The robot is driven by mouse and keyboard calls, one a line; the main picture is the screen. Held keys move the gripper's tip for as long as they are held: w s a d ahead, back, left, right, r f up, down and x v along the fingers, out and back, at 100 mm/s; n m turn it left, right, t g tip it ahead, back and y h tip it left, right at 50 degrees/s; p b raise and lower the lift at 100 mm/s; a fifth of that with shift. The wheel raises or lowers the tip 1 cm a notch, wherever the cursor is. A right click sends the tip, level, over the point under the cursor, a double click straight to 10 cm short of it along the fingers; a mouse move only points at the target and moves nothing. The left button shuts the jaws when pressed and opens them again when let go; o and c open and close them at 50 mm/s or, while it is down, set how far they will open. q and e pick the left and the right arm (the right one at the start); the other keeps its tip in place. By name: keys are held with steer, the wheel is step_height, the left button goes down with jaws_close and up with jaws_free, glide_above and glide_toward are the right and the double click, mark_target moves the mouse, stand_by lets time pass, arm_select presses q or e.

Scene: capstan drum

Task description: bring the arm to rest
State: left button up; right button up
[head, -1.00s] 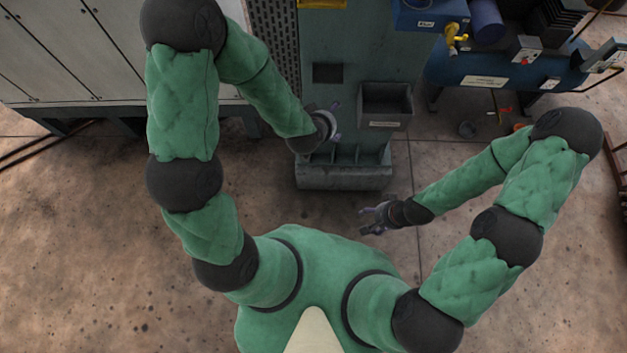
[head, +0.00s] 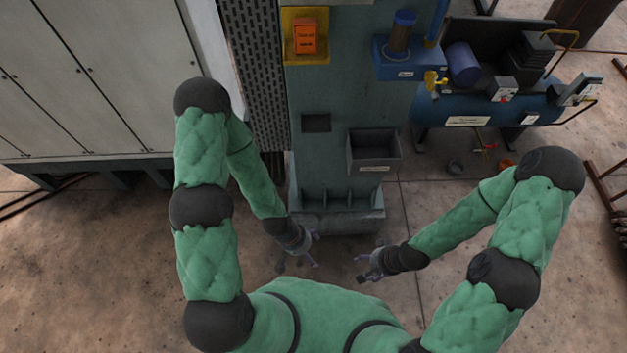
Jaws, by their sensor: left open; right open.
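My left gripper (head: 297,265) is open and empty, low in front of the base of the grey-green column (head: 345,100). My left arm comes down from the left with its elbow bent. My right gripper (head: 366,268) is open and empty, a short way to the right of the left one. Both grippers hang above the brown floor, nearer to me than the column's foot (head: 340,218). No drum can be made out in this view.
A grey open bin (head: 374,150) is fixed on the column's front. An orange box (head: 305,37) sits in a yellow holder above. Pale cabinets (head: 90,75) stand at the left.

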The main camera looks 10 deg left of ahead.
step_height(320, 180, down, 28)
steer(key=b, duration=2.7)
steer(key=shift+b, duration=0.35)
